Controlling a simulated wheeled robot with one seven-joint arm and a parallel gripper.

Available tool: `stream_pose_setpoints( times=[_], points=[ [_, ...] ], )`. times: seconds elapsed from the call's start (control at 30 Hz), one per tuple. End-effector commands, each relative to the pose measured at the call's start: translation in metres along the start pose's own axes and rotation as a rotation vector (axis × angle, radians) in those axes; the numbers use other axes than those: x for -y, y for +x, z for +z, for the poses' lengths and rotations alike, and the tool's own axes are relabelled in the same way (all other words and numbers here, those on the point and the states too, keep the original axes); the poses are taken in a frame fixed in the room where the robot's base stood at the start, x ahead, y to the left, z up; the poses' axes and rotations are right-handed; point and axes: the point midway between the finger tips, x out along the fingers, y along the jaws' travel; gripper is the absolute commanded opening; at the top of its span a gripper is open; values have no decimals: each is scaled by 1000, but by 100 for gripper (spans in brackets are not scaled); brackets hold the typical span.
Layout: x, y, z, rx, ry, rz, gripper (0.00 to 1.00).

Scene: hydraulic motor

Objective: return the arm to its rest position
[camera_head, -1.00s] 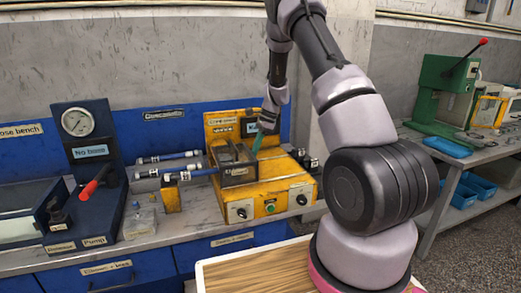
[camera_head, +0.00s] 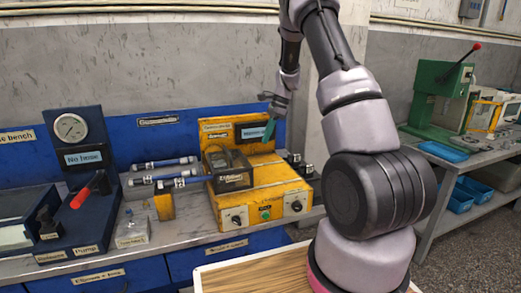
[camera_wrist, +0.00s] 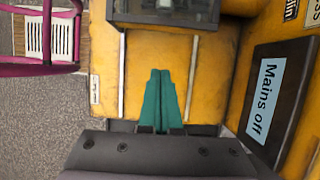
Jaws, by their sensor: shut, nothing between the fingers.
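My gripper (camera_head: 268,120) hangs above the right part of the yellow test unit (camera_head: 265,175) on the bench, clear of it. In the wrist view its two teal fingers (camera_wrist: 161,100) are together, with nothing between them. My arm rises from the lower right and bends over and down to the gripper. A dark box-shaped part (camera_head: 228,168) sits on the left of the yellow unit. It shows at the top of the wrist view (camera_wrist: 165,10). A display (camera_wrist: 268,100) on the unit reads "Mains off".
A blue pump stand with a gauge (camera_head: 70,127) and a "No hose" display stands at left, with a red-handled lever (camera_head: 87,190). A green press (camera_head: 440,95) stands on the right bench. Open air surrounds my gripper.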

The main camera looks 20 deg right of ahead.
Motion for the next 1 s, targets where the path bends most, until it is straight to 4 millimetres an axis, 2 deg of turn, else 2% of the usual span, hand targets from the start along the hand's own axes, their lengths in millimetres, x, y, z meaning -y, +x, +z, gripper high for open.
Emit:
stream_pose_setpoints(
  times=[0.1, 0.33, 0.43, 0.5, 0.67, 0.8, 1.0],
  points=[
    [1, -16, 0, 0, 0, -2, 0],
    [0, -26, 1, 0, -3, -3, 0],
    [-5, -39, 9, -3, -34, -19, 0],
    [-13, -57, 22, -9, -83, -42, 0],
    [-50, -111, 61, -38, -256, -117, 0],
    [-92, -152, 94, -83, -428, -183, 0],
    [-161, -194, 131, -174, -673, -269, 0]
  ],
)
